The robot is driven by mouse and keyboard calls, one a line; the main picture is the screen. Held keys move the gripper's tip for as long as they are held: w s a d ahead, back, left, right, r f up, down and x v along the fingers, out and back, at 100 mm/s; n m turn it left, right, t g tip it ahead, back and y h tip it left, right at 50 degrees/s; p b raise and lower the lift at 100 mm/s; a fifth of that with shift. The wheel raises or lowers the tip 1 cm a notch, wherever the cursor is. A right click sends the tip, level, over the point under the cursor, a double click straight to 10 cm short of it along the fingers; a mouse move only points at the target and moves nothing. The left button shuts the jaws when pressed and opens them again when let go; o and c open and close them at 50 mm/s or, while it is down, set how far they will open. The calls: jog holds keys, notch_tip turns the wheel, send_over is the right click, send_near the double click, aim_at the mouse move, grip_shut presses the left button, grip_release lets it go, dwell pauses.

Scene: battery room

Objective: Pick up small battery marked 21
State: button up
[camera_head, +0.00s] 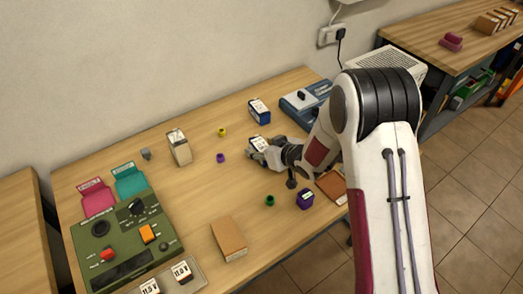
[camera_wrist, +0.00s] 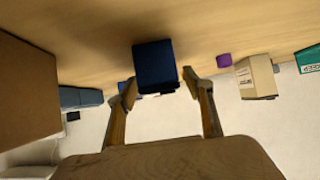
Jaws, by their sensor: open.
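A dark blue battery (camera_wrist: 154,62) stands between the two fingers of my gripper (camera_wrist: 161,86) in the wrist view. In the head view a small battery with a white label on top (camera_head: 260,142) is at the tip of my gripper (camera_head: 258,150), which partly hides it. The fingers are open, one on each side of it; whether they touch it I cannot tell. Another blue battery with a white top (camera_head: 259,110) stands farther back. A dark purple battery (camera_head: 305,199) stands nearer the front edge. I cannot read the number on any of them.
A beige battery (camera_head: 179,147), a yellow cap (camera_head: 222,132), a purple cap (camera_head: 220,158) and a green cap (camera_head: 270,201) are on the table. A blue device (camera_head: 305,103) stands at the back right. A brown box (camera_head: 229,239) and a green tester (camera_head: 128,240) are at the front left.

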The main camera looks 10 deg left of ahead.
aim_at(262, 145)
grip_shut()
jog(key=shift+r, duration=0.1)
jog(key=shift+r, duration=0.1)
jog(key=shift+r, duration=4.9)
